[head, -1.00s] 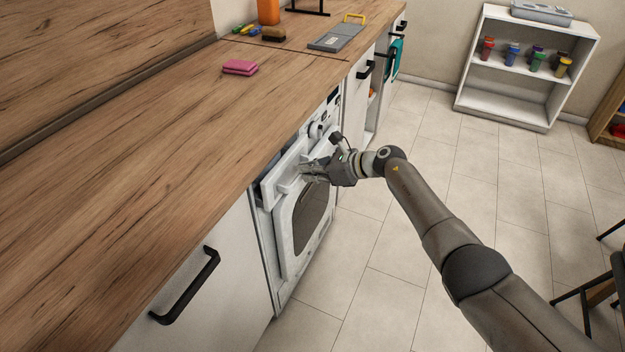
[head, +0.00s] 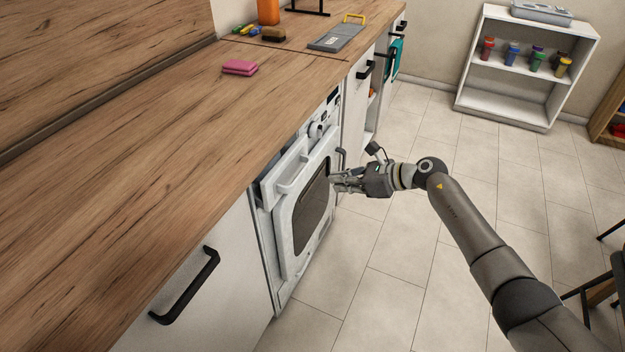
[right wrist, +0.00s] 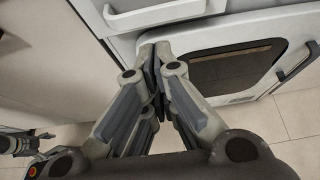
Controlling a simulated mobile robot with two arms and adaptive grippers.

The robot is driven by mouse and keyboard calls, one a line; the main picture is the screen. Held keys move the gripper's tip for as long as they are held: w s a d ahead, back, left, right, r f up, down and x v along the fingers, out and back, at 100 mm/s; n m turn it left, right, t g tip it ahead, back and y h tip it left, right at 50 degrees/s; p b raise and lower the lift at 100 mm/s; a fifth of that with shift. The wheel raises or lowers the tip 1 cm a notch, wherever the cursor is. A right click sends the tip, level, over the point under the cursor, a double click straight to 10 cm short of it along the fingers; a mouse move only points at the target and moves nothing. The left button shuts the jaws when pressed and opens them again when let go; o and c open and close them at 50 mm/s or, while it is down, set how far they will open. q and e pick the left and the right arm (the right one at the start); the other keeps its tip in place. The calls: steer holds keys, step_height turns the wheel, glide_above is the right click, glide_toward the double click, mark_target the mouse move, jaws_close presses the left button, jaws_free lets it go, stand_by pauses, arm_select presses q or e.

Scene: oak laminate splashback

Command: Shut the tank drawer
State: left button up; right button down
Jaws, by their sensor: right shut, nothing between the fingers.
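The tank drawer (head: 286,172) is the white front with a bar handle at the upper left of the white machine. Its front stands a little proud of the machine's face, with a dark gap at its left edge. My right gripper (head: 334,182) is shut and empty, in front of the machine's round-cornered door (head: 312,208), right of the drawer and apart from its handle. In the right wrist view the closed fingertips (right wrist: 155,48) show below the drawer handle (right wrist: 155,14).
A cabinet with a black handle (head: 188,288) stands at the near left. A white shelf (head: 510,90) stands far back.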

stand_by(0.3)
steer(key=s+a+f+n+t, duration=0.3)
steer(key=s+f+n+t, duration=0.1)
steer(key=f+n+t, duration=0.1)
steer(key=s+d+r+n+t+h, duration=0.2)
steer(key=s+d+n+t+h, duration=0.15)
steer(key=s+t, duration=0.3)
glide_toward(306, 173)
steer(key=w+d, duration=0.2)
steer(key=w, duration=0.1)
steer(key=shift+n+h, duration=0.25)
steer(key=shift+h, duration=0.1)
steer(key=shift+w+a+f, duration=0.1)
steer(key=shift+w+a, duration=0.1)
steer(key=shift+a, duration=0.5)
steer(key=shift+w+a, duration=0.2)
steer(key=shift+a, duration=0.45)
steer(key=shift+w+a+f, duration=0.1)
steer(key=shift+w+a, duration=0.1)
steer(key=shift+a, duration=0.5)
